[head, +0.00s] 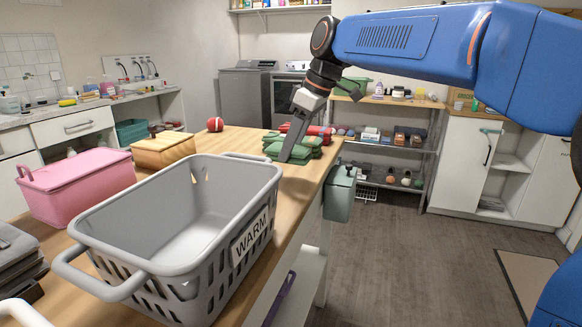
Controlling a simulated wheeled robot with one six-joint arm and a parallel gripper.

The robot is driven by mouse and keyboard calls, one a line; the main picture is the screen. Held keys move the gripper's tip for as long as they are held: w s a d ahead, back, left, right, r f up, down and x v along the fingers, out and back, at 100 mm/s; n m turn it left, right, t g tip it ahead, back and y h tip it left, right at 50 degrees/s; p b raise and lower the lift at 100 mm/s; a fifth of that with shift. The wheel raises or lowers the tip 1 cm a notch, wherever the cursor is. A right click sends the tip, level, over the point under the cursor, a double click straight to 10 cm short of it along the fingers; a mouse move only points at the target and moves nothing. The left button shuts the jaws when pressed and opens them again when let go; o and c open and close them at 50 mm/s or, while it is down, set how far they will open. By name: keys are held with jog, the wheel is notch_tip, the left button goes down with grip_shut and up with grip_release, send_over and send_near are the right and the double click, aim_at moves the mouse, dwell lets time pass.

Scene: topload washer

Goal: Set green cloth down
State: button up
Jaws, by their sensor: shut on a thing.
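Green cloth (306,148) shows as a folded pile near the far right end of the wooden table. My gripper (286,158) reaches down from the upper right into the near side of the pile, with its jaws shut on a green cloth. The jaws cover part of the green cloth. I cannot tell how many pieces the pile has, or whether the held cloth rests on the others.
Red cloth (321,130) lies just behind the green. A grey basket (188,262) marked WARM fills the near table. Bare wood (242,140) shows left of the green.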

jog(key=shift+f, duration=2.7)
jog(key=shift+f, duration=0.15)
jog(key=o, duration=1)
jog(key=v, duration=1.1)
jog(key=shift+r, duration=0.4)
jog(key=shift+d+r, duration=0.15)
jog(key=shift+r, duration=0.1)
